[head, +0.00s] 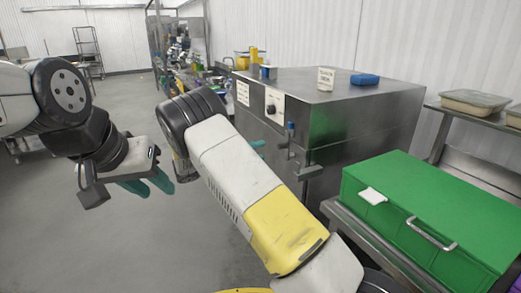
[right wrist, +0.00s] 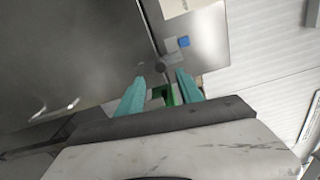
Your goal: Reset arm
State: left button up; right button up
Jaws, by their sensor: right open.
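My left gripper (head: 157,192) hangs over the open floor at the left of the head view. Its two teal fingers are apart, with nothing seen between them. My right gripper is mostly hidden behind my own right arm in the head view; only a bit of teal finger (head: 258,146) shows beside the steel cabinet. In the right wrist view my right gripper (right wrist: 161,90) is open and empty, its teal fingers pointing toward the steel surface. My right arm (head: 240,172) reaches across the middle of the head view.
A steel cabinet (head: 365,115) with a knob and a lever stands ahead, carrying a white tub (head: 325,79) and a blue block (head: 365,79). A green lidded box (head: 440,195) stands at right. Covered trays (head: 474,101) sit on a shelf. The floor at left is clear.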

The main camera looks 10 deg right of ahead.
jog(key=shift+s+a, duration=0.2)
jog(key=shift+a, duration=0.3)
jog(key=s+d+r+m+g+y, duration=0.2)
jog(key=s+d+m+g+y, duration=0.1)
jog(key=s+d+m+y, duration=0.35)
jog(key=s+d+r+m+g+y, duration=0.25)
jog(key=s+d+m, duration=0.25)
jog(key=s+m, duration=0.4)
jog(key=s+a+r+m+t+y, duration=0.2)
jog(key=s+r+m+y, duration=0.2)
jog(key=s+m, duration=0.5)
jog(key=s+a+r+m+t+y, duration=0.3)
jog(key=s+m+y, duration=0.3)
jog(key=s+m, duration=0.4)
jog(key=r+m, duration=0.1)
jog(key=m, duration=0.2)
jog(key=shift+s+a+m, duration=0.15)
jog(key=shift+a+m, duration=0.1)
jog(key=shift+m, duration=0.1)
jog(key=shift+t, duration=0.25)
